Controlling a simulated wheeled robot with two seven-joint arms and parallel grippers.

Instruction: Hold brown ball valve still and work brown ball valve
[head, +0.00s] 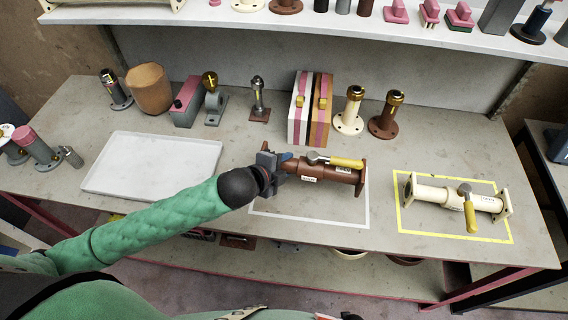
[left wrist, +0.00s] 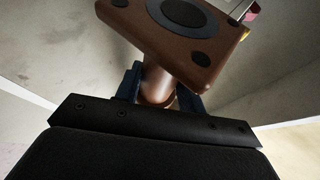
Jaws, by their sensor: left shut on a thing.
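The brown ball valve (head: 310,171) lies within the white outlined rectangle on the bench, its yellow-handled lever (head: 345,162) on top pointing right along the pipe. My left gripper (head: 283,166) is shut on the pipe near its left end. In the left wrist view, the valve's square brown flange (left wrist: 178,35) with dark bolt holes and a dark round bore fills the top, and the gripper's fingers (left wrist: 158,88) stand on both sides of the pipe neck behind it. My right gripper is not in view.
A cream valve (head: 440,196) with a yellow lever lies in a yellow outlined rectangle at right. A white tray (head: 150,165) lies at left. Several fittings, a brown pot (head: 149,90) and striped boxes (head: 309,108) stand along the back under a shelf (head: 330,27).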

